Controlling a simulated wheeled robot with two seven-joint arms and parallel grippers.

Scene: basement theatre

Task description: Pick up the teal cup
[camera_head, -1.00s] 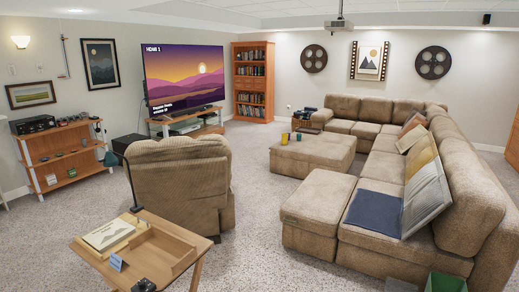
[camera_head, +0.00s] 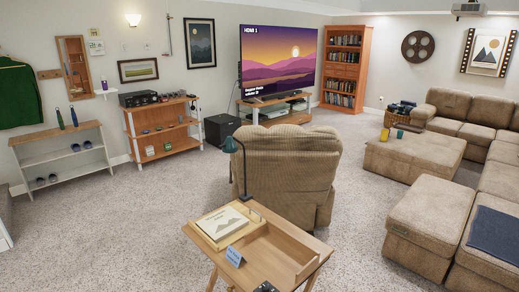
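A small teal cup (camera_head: 400,133) stands on the far tan ottoman (camera_head: 415,157), toward its back left part. A yellow cup (camera_head: 385,135) stands just left of it. Both look upright and are small in the view.
A brown recliner (camera_head: 285,175) and a wooden side table (camera_head: 285,240) with a lamp stand in front of me. A nearer ottoman (camera_head: 430,225) and the sectional sofa (camera_head: 505,180) are on the right. Open carpet (camera_head: 120,225) lies left, with a strip between recliner and ottomans (camera_head: 362,215).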

